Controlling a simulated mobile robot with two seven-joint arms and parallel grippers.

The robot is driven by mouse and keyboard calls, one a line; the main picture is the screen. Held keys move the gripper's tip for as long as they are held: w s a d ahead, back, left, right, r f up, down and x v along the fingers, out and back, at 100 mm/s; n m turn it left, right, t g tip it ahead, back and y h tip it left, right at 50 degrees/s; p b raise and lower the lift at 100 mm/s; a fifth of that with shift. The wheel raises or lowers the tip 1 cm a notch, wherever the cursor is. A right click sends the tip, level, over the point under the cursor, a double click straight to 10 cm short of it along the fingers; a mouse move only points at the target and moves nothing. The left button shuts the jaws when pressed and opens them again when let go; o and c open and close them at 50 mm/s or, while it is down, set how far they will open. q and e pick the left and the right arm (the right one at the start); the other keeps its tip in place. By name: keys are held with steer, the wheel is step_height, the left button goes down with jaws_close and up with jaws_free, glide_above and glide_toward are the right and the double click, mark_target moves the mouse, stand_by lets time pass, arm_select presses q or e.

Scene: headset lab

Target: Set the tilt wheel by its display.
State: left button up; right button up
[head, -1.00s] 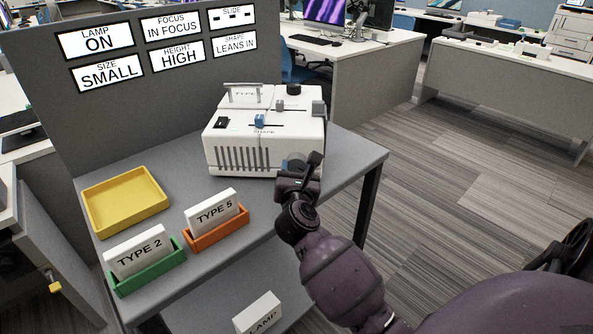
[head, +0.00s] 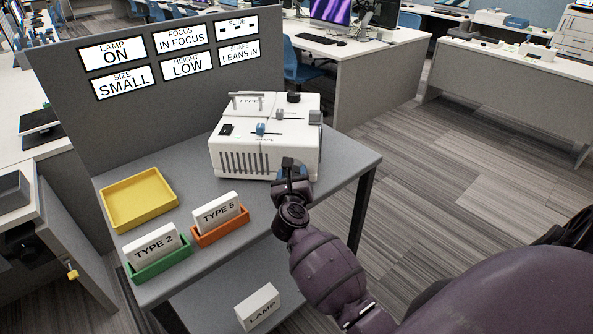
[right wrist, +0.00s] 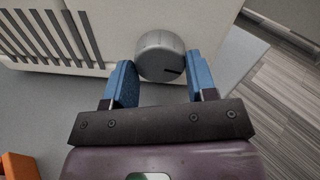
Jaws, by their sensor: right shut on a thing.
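The white projector-like machine (head: 265,140) stands on the grey table. Its grey round wheel (right wrist: 158,48) is on the front face, low at the right, with a dark mark toward its lower right. My right gripper (head: 291,168) is at that front corner and hides the wheel in the head view. In the right wrist view its blue fingers (right wrist: 160,66) are shut on the wheel, one on each side. The height display (head: 188,66) on the panel reads LOW. My left gripper is not in view.
Other displays read LAMP ON, FOCUS IN FOCUS, SIZE SMALL and SHAPE LEANS IN. A yellow tray (head: 173,200), an orange holder (head: 222,233) with a TYPE 5 card and a green holder (head: 160,268) with a TYPE 2 card stand left. A LAMP box (head: 258,307) sits lower.

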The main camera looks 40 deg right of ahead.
steer(key=o, duration=0.9)
steer(key=v, duration=1)
steer(key=shift+s+a+r, duration=0.1)
steer(key=shift+s+a, duration=0.1)
steer(key=shift+s, duration=0.15)
